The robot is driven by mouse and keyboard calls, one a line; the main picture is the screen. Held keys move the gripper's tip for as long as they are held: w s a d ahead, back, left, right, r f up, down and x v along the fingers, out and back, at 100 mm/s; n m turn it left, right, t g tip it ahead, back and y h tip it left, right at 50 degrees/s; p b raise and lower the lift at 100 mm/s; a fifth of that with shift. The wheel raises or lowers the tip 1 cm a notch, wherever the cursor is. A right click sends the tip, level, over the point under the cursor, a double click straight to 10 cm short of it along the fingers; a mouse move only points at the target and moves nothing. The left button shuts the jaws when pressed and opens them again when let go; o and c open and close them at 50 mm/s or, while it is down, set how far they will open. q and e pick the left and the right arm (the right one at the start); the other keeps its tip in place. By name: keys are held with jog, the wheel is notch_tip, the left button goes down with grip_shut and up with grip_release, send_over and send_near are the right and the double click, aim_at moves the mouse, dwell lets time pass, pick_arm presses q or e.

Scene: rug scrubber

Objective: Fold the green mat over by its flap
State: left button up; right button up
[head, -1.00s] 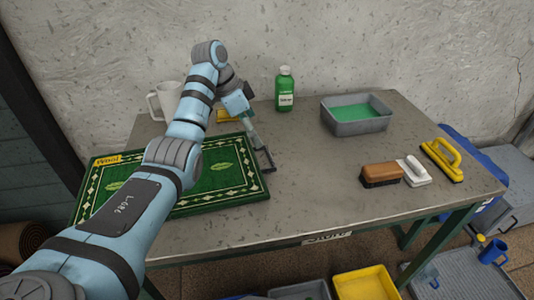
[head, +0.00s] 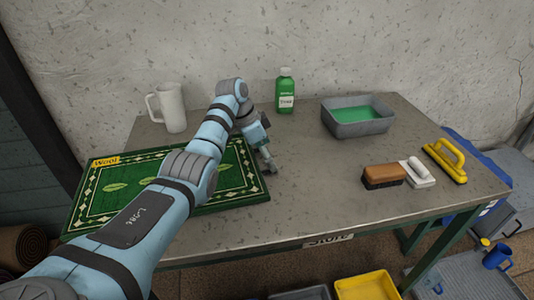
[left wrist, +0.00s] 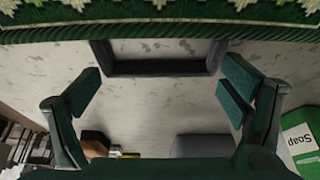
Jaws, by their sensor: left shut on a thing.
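The green mat (head: 110,200) with a patterned border and a yellow "Wool" label lies flat on the left of the table, partly hidden behind my left arm. My left gripper (head: 266,160) is low at the mat's right edge. In the left wrist view its dark green fingers (left wrist: 160,90) stand on both sides of the dark loop-like flap (left wrist: 160,68) at the mat's edge (left wrist: 160,33). The gripper is shut on this flap, across its width. In the head view the gripper mostly hides the flap. My right gripper is in no view.
A white mug (head: 172,107) stands behind the mat and a green soap bottle (head: 285,90) at the back. A grey tub (head: 355,128) with green liquid, a brown brush (head: 382,176), a white tool (head: 417,172) and a yellow-handled brush (head: 447,160) are at right. The table's middle is clear.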

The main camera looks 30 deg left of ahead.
pick_arm(q)
jog(key=shift+c, duration=1)
jog(key=shift+r+p, duration=0.25)
jog(key=shift+p, duration=0.1)
notch_tip(320, 180, up, 8)
jog(key=s+a+t+h+p, duration=0.1)
jog(key=t+h+p, duration=0.1)
jog(key=p, duration=0.7)
jog(key=shift+a+h, duration=0.15)
jog(key=shift+h, duration=0.15)
jog(key=shift+t+h, duration=0.9)
jog(key=a+r+p, duration=0.1)
jog(key=r, duration=0.1)
jog(key=s+r+p, duration=0.1)
jog(key=r, duration=0.1)
jog(key=s+a+r+p, duration=0.1)
jog(key=r, duration=0.1)
jog(key=shift+s+a+r+p, duration=0.25)
jog(key=shift+a+r+p, duration=0.05)
jog(key=shift+a+p, duration=0.1)
jog(key=shift+d+f, duration=0.1)
grip_shut()
jog(key=o, duration=1.4)
grip_release()
